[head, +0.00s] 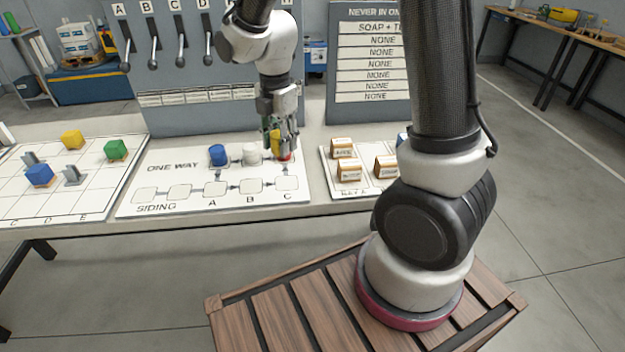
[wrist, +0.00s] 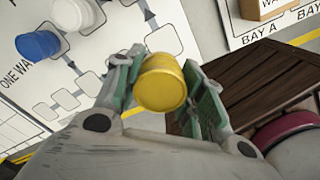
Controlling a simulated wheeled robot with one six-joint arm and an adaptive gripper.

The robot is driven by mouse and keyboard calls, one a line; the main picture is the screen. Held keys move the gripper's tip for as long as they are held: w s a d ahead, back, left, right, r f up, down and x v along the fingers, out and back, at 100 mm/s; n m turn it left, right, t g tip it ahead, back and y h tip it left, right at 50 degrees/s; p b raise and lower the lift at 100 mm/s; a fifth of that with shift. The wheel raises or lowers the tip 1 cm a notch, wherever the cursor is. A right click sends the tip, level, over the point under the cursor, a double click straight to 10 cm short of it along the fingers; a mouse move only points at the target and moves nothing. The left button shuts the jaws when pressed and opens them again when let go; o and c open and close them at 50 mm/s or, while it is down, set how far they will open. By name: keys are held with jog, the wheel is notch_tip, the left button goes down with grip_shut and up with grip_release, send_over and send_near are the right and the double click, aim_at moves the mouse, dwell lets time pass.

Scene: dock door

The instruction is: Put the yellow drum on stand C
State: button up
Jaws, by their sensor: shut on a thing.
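The yellow drum (head: 275,140) is between the fingers of my gripper (head: 279,146), above the back right of the white ONE WAY board. In the wrist view the yellow drum (wrist: 162,82) sits between both green-padded fingers of my gripper (wrist: 163,95), which is shut on it. Stand C (head: 287,184) is the bare pad at the right end of the board's front row, in front of my gripper. A small red patch (head: 285,156) shows just below the fingers; I cannot tell what it is.
A blue drum (head: 217,155) and a white drum (head: 250,153) stand on the board's back row, left of my gripper. A lever panel (head: 180,60) rises behind. Wooden blocks (head: 349,171) stand on the board to the right. The pads at A (head: 215,189) and B (head: 251,186) are bare.

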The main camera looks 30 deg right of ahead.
send_over(286, 182)
notch_tip(286, 182, down, 5)
jog(key=shift+s+f, duration=0.15)
jog(key=shift+f, duration=2.4)
jog(key=shift+f, duration=0.15)
jog(key=o, duration=1)
